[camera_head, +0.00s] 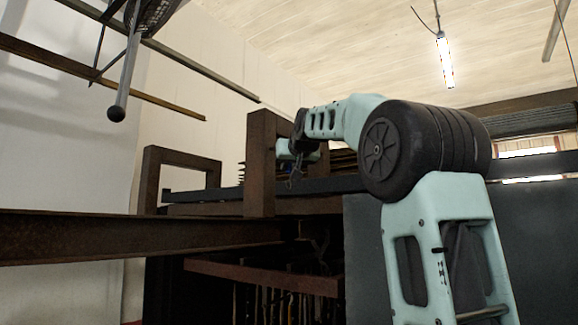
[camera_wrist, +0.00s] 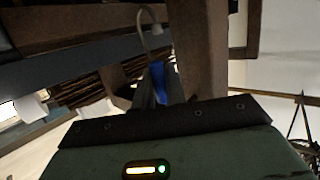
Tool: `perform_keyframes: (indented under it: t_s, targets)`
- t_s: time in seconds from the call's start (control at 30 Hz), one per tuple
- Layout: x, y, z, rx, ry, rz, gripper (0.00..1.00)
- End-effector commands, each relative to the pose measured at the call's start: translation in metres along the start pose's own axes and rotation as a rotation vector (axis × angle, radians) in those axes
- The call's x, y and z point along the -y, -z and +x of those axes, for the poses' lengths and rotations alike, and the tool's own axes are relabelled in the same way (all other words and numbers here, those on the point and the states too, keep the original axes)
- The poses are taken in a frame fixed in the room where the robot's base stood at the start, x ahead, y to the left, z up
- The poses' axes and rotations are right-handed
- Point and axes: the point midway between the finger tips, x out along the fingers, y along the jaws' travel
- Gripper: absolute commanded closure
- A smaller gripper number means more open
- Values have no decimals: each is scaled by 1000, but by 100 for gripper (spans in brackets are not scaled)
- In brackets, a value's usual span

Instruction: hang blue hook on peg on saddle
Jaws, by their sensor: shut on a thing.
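In the wrist view, my gripper (camera_wrist: 158,88) is shut on the blue hook (camera_wrist: 157,72). Its blue part sits between the dark fingers, and a thin grey curved piece (camera_wrist: 144,28) rises beyond it, apparently its bent end. In the head view, my gripper (camera_head: 296,172) is small and dark beside a rusty brown upright (camera_head: 262,165); the hook cannot be made out there. The upright also shows close to the hook in the wrist view (camera_wrist: 200,50). I cannot tell which part is the saddle, and I cannot make out a peg.
A long rusty beam (camera_head: 120,238) crosses the left of the head view. A second brown frame (camera_head: 152,180) stands behind it. A dark rail and stacked rods lie behind my gripper. A rod with a ball end (camera_head: 116,112) hangs at upper left. Tools hang below a lower bar (camera_head: 260,275).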

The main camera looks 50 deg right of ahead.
Motion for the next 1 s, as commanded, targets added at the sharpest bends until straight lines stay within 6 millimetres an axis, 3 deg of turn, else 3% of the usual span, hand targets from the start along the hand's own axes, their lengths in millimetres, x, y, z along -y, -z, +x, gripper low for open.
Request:
perform_keyframes:
  t_s: [0.37,0.4,0.47,0.8,1.0]
  targets:
    - [0,-5,1,0,0,0,100]
    - [0,-5,1,0,0,0,79]
    - [0,-4,1,0,0,0,62]
    - [0,-5,-1,-1,0,0,62]
    - [1,-8,-27,-5,1,0,62]
